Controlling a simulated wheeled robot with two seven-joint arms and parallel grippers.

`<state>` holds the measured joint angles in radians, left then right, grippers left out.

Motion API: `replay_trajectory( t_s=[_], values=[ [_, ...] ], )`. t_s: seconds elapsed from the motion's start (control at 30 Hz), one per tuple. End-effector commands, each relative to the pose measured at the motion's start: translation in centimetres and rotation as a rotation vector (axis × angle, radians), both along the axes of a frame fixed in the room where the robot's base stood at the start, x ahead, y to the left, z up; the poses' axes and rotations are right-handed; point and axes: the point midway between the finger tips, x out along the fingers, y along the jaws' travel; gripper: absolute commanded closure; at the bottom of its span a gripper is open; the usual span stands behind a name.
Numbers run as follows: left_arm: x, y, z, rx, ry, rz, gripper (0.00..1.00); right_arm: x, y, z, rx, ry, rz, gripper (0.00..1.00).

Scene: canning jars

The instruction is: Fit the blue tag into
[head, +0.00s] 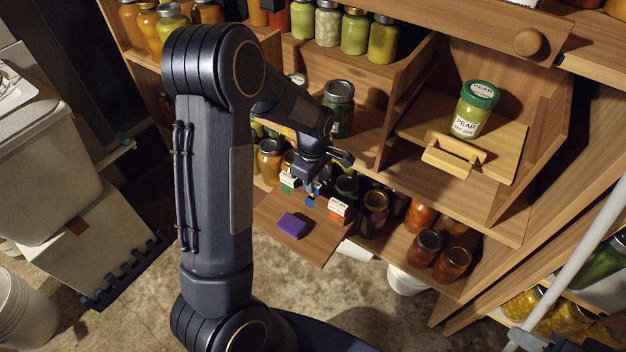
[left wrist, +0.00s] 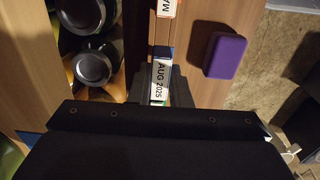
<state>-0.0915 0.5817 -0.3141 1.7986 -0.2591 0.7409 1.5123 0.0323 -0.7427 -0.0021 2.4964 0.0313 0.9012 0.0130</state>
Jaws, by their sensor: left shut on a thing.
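The blue tag (head: 310,202) is between the fingers of my left gripper (head: 313,188), low over the pull-out wooden board (head: 268,208). In the left wrist view the tag (left wrist: 160,78) shows a white face reading "AUG 2025" with blue at its far end. My left gripper (left wrist: 160,92) is shut on it there. A green-edged white tag (head: 288,182) and an orange-edged white tag (head: 338,209) stand on either side along the board. The orange one also shows ahead in the left wrist view (left wrist: 166,8). I cannot tell whether the blue tag touches the board. My right gripper is out of view.
A purple block (head: 292,225) lies on the board near its front edge. Dark-lidded jars (head: 374,212) stand close behind the board. A green-lidded pear jar (head: 475,108) stands on a wooden tray (head: 508,150) at the upper right. Floor is open in front of the board.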

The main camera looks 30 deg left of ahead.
Motion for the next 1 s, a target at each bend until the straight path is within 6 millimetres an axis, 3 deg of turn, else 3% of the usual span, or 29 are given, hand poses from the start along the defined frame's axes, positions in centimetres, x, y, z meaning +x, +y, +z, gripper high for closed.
replay_trajectory(
  t_s=[1.0],
  values=[
    [0.0,0.0,-1.1,0.0,0.0,0.0,1.0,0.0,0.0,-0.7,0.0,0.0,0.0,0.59]
  ],
)
